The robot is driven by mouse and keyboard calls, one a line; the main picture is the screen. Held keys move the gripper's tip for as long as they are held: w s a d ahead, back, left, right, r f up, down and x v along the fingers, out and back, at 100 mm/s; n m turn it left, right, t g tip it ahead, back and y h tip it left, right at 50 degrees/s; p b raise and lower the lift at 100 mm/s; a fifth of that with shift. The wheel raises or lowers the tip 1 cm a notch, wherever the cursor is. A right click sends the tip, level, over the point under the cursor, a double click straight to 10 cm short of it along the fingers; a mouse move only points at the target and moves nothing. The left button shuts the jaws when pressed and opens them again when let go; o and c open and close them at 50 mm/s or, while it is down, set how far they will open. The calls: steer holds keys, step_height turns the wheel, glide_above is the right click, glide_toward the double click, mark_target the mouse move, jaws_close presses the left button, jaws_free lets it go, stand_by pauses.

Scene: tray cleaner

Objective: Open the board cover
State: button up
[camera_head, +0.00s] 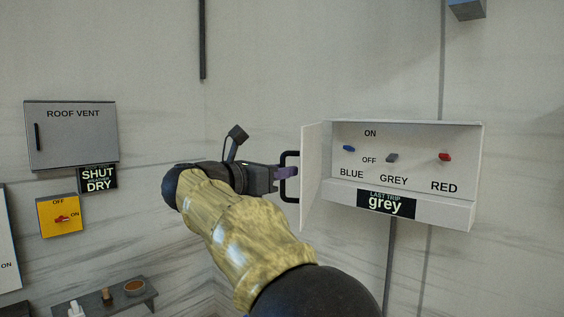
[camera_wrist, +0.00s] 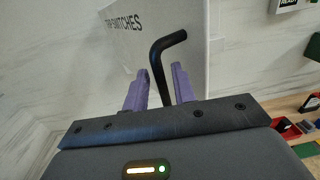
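The switch board (camera_head: 448,212) is a white box on the wall at right in the head view. Its cover (camera_head: 315,172) is swung out from the left side, so the inside shows. The cover's black bar handle (camera_head: 283,190) faces left. In the wrist view, the cover (camera_wrist: 192,62) reads "SWITCHES", its first word partly covered, and the handle (camera_wrist: 156,66) rises between my purple fingers. My gripper (camera_head: 287,171) is at the handle. In the wrist view, my gripper (camera_wrist: 160,88) has its fingers apart around the handle, with a gap showing on the left.
Inside the board are a blue switch (camera_head: 348,149), a grey switch (camera_head: 392,157) and a red switch (camera_head: 444,156). A "LAST TRIP grey" sign (camera_head: 386,202) is below. A roof vent box (camera_head: 72,135), yellow switch (camera_head: 60,216) and shelf (camera_head: 105,298) are at left.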

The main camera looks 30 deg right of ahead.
steer(key=shift+w+d, duration=0.1)
steer(key=shift+d, duration=0.35)
jaws_close()
steer(key=shift+w+a, duration=0.1)
steer(key=shift+a, duration=0.05)
